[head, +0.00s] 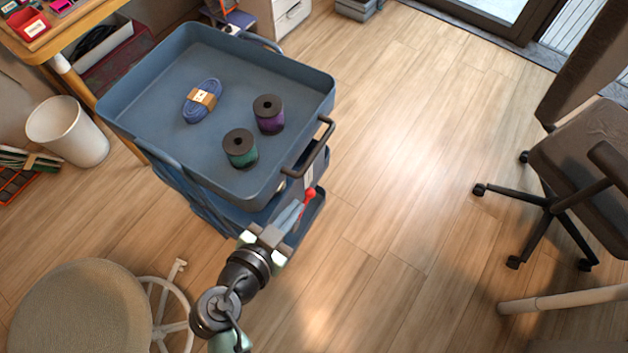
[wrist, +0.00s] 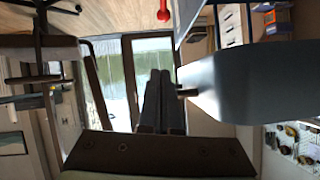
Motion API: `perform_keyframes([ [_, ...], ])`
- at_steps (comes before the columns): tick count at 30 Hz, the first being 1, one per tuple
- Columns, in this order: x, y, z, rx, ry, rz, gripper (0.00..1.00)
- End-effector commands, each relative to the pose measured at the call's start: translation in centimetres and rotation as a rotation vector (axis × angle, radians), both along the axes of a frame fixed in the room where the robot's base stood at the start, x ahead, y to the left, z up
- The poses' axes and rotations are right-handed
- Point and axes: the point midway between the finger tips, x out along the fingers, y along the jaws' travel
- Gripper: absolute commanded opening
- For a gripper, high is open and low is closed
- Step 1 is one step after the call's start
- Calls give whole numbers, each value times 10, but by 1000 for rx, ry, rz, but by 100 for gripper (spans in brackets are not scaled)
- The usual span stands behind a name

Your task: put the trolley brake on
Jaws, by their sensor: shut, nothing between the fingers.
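The blue trolley (head: 215,195) stands on the wooden floor, its upper tray on top and a dark handle (head: 310,150) at its right end. Below the handle is a small red-knobbed lever (head: 309,194), which I take for the brake. The red knob also shows at the top edge of the wrist view (wrist: 163,13). My gripper (head: 297,208) is shut and empty beside the trolley's end, just below the knob in the head view. In the wrist view my closed fingers (wrist: 160,82) are apart from the knob. The lever's lower part is hidden.
The tray holds a blue cord bundle (head: 202,100), a purple spool (head: 269,115) and a green spool (head: 240,149). A round stool (head: 80,310) stands at lower left, a white bin (head: 68,132) at left, an office chair (head: 585,165) at right. Floor right of the trolley is clear.

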Motion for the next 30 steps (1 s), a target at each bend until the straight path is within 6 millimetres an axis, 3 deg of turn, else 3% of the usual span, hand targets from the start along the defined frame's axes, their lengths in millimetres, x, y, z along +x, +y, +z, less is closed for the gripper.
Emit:
perform_keyframes([
  [11, 11, -6, -5, -1, -2, -2, 0],
  [24, 81, -44, -46, 0, -2, -2, 0],
  [30, 76, -34, -75, 0, 1, 2, 0],
])
